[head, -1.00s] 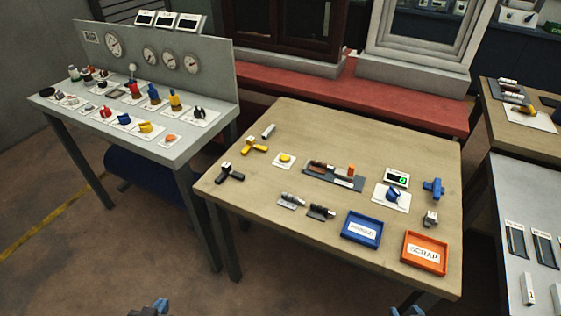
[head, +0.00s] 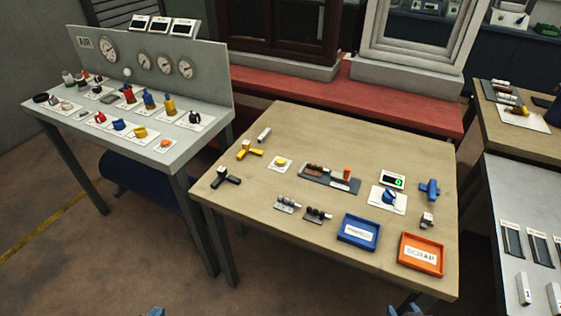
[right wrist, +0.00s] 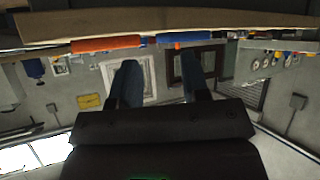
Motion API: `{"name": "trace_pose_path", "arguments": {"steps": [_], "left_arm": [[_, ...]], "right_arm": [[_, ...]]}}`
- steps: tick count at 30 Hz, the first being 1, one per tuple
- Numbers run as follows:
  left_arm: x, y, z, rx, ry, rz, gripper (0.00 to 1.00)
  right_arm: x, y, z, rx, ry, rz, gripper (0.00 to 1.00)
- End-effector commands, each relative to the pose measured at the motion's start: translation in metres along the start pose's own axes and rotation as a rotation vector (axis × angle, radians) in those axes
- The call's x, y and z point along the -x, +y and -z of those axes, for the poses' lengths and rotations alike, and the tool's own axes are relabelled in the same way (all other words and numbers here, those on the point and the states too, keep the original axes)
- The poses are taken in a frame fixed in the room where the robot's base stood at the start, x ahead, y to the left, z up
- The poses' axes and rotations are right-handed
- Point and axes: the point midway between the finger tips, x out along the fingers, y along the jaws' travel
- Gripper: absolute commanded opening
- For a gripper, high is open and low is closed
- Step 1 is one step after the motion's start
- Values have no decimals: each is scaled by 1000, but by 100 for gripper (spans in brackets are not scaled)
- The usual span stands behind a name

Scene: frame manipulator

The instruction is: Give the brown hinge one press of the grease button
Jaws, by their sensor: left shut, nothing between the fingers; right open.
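A brown hinge (head: 315,168) lies at the left part of a dark grey holder (head: 328,181) in the middle of the wooden table. An orange upright piece (head: 347,172) stands at the holder's right end. A yellow button (head: 281,161) on a white plate is just left of the holder; I cannot read any label on it. Only the tip of my left gripper (head: 151,311) shows at the bottom edge, shut and empty, well short of the table. My right gripper (right wrist: 160,82) is open and empty in the right wrist view, its two fingers apart, below table height.
A blue tray (head: 342,237) and an orange scrap tray (head: 404,262) stand at the table's front right. A counter display (head: 392,180) and blue knob (head: 389,197) sit behind them. Yellow (head: 244,151) and black (head: 224,178) handles lie left. Two dark hinge-like pieces (head: 318,215) lie in front.

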Motion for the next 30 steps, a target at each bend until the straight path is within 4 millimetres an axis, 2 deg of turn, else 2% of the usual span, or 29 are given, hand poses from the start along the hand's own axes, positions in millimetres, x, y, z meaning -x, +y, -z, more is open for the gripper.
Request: {"name": "trace_pose_path", "arguments": {"steps": [1,8,30], "left_arm": [[0,0,0,0,0,0,0],[-1,0,1,0,2,0,0],[-1,0,2,-1,4,0,0]], "right_arm": [[0,0,-1,0,-2,0,35],[3,0,-5,-2,-11,-2,0],[0,0,0,0,-1,0,0]]}}
